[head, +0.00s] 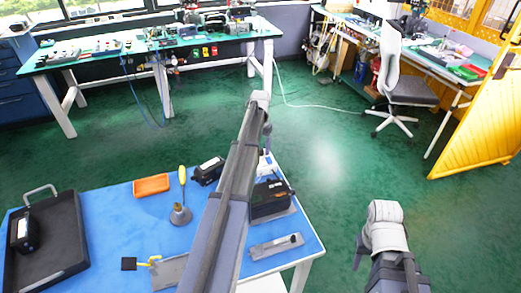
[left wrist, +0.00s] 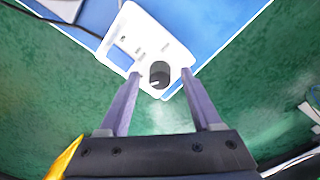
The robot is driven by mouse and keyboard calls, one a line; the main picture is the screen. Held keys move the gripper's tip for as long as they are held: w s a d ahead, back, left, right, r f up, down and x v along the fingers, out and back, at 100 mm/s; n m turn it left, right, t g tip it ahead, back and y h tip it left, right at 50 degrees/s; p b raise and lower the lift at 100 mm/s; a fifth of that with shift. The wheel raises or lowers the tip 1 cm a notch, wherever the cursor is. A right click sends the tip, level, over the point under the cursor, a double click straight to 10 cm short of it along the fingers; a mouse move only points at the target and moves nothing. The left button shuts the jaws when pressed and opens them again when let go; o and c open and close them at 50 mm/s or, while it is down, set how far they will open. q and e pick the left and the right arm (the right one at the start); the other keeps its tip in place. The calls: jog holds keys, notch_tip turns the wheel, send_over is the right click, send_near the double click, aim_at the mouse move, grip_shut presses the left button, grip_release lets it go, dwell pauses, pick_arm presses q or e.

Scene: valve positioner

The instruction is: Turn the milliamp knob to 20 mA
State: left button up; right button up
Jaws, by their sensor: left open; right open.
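The white milliamp device (left wrist: 150,45) lies at the edge of the blue mat in the left wrist view, with a display window. Its black knob (left wrist: 159,73) has a light pointer mark toward the lower left. In the head view the white device (head: 266,164) is partly hidden behind my left arm. My left gripper (left wrist: 160,78) is open, its two fingers on either side of the knob as seen from the wrist; I cannot tell whether they touch it. My right gripper (head: 358,251) is open and empty, right of the table over the floor.
The blue-topped table (head: 110,205) holds a black tray (head: 66,245) with a dark box, an orange dish (head: 152,185), a yellow-handled tool (head: 182,176), a black device (head: 270,200) and a metal plate (head: 276,247). Open green floor lies beyond the table.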

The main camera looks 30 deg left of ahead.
pick_arm(q)
jog(key=shift+c, duration=0.2)
grip_shut()
jog(key=shift+m, duration=0.4)
jog(key=m, duration=0.4)
jog(key=shift+m, duration=0.4)
jog(key=m, duration=1.2)
jog(key=shift+m, duration=0.4)
jog(key=m, duration=0.5)
jog(key=shift+m, duration=0.4)
